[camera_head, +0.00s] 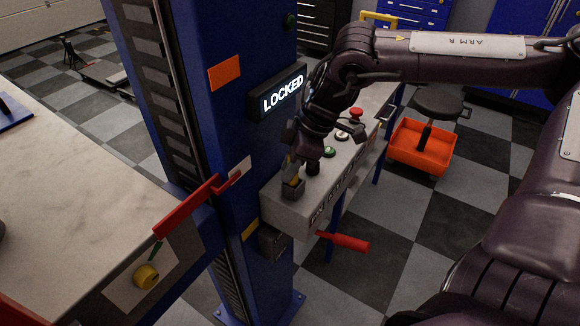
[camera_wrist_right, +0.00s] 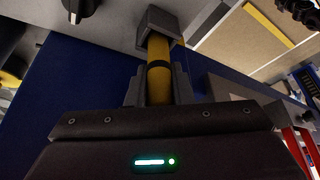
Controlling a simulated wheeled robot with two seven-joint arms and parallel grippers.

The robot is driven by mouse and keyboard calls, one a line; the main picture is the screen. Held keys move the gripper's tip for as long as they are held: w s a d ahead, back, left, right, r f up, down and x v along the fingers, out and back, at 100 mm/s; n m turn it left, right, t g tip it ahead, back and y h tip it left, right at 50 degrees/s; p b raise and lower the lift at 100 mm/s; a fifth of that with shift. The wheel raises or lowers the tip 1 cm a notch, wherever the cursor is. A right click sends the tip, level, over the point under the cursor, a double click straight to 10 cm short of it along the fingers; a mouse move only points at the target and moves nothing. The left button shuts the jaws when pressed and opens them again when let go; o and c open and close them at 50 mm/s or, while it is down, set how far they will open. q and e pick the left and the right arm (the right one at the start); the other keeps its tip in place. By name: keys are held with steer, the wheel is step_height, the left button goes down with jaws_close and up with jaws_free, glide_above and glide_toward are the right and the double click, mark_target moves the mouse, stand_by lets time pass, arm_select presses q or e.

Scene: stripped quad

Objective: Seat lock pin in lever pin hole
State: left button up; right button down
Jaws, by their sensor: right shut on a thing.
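The lock pin (camera_wrist_right: 159,80) is a yellow cylinder with a dark band, between the fingers of my right gripper (camera_wrist_right: 159,92) in the right wrist view. Its far end meets a dark square block (camera_wrist_right: 155,25); I cannot tell how deep it sits in it. In the head view my right gripper (camera_head: 293,166) points down and is shut on the pin, just above this block on the control box. A red-handled lever (camera_head: 343,242) sticks out low beside the blue column. Its pin hole cannot be made out. My left gripper is not in view.
The control box (camera_head: 290,208) carries buttons and a black knob (camera_head: 313,168) close to my right gripper. The blue column (camera_head: 225,120) bears a lit LOCKED sign (camera_head: 283,93). A second red bar (camera_head: 185,207) crosses by the pale bench (camera_head: 75,190). An orange-based stool (camera_head: 420,145) stands behind.

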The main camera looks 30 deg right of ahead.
steer(key=shift+d+f, duration=0.1)
steer(key=shift+f, duration=0.6)
steer(key=c, duration=1.3)
jaws_free()
steer(key=shift+f, duration=0.15)
